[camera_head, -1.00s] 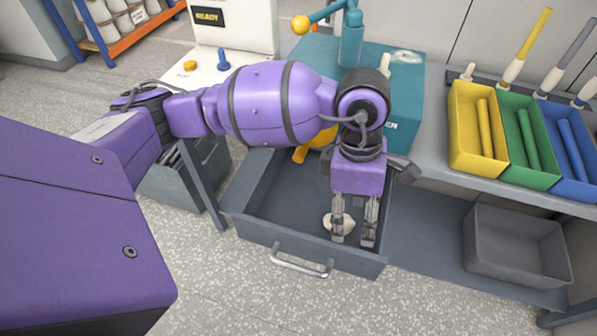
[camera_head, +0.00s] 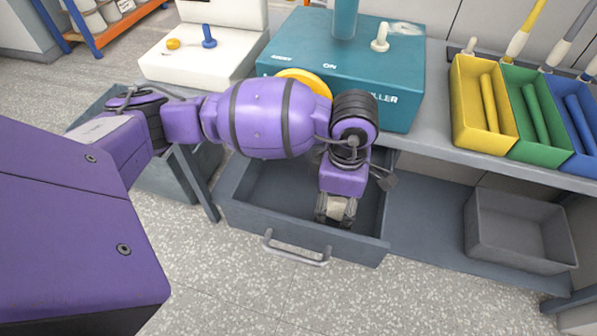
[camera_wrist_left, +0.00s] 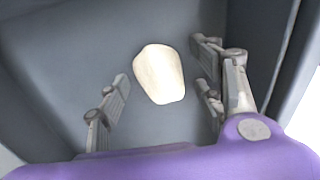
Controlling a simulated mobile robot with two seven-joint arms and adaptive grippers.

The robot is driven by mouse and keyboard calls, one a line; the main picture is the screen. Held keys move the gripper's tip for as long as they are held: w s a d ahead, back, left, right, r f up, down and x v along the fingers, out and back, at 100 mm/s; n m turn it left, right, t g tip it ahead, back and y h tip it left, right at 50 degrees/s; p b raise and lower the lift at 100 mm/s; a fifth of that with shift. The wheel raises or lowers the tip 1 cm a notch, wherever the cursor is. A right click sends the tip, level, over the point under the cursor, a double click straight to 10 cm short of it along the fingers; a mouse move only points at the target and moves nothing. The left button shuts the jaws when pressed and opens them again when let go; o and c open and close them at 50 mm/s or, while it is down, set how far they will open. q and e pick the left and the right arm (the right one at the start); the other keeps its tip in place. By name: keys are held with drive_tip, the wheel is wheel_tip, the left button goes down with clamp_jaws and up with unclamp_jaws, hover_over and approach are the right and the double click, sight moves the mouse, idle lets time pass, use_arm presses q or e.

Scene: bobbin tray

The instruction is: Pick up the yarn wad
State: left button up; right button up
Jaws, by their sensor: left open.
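The yarn wad (camera_wrist_left: 159,74) is a cream, rounded lump on the floor of the open grey drawer (camera_head: 304,240). In the left wrist view it lies between the two spread fingers of my left gripper, with a gap on each side. My left gripper (camera_head: 336,215) is open and points down inside the drawer, near its front wall. In the head view the gripper covers most or all of the wad. My right gripper is not in view.
The drawer walls stand close around the gripper; the handle (camera_head: 297,250) is at the front. A teal machine (camera_head: 350,75) stands on the bench behind. Yellow (camera_head: 483,142), green and blue trays are at right. A grey bin (camera_head: 518,232) sits on the lower shelf.

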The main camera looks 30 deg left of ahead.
use_arm(q)
drive_tip(key=shift+w+d+r, duration=0.1)
drive_tip(key=shift+w, duration=0.05)
drive_tip(key=c, duration=0.8)
drive_tip(key=shift+c, duration=0.2)
